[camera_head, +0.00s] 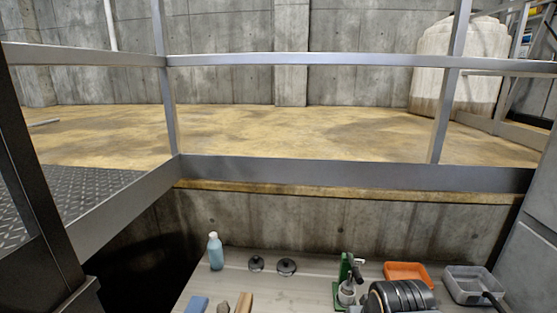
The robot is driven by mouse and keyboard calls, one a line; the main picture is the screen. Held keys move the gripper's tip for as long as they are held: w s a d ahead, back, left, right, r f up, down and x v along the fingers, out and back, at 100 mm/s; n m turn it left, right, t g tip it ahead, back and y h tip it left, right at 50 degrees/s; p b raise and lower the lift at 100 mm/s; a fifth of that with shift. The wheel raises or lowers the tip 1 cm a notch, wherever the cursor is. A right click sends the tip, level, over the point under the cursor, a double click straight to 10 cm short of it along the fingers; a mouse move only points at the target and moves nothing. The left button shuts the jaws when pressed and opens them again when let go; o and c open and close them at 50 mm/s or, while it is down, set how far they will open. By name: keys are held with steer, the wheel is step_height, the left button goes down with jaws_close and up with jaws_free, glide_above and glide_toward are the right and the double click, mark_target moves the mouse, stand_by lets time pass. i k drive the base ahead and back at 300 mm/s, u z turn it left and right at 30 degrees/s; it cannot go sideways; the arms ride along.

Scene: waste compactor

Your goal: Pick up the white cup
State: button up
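I cannot make out a clear white cup in the head view. A small pale grey-white object (347,293) stands low on the table, in front of a green object (343,268). Its shape is too small and too crowded to tell whether it is a cup. A black ribbed rounded part at the bottom edge, just right of it, may be part of my arm. I cannot see any fingertips of my gripper.
The grey table (315,268) holds a pale blue bottle (215,252), two dark round lids (256,263) (286,266), an orange tray (407,272), a grey bin (472,284) and a blue block (197,304). A metal railing (300,60) and concrete wall lie behind.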

mark_target(346, 298)
steer(key=k, duration=0.4)
steer(key=z, duration=0.05)
steer(key=i, duration=0.4)
steer(key=z, duration=2.25)
steer(key=k, duration=0.85)
steer(key=u, duration=1.55)
steer(key=i, duration=0.5)
steer(key=z, duration=0.1)
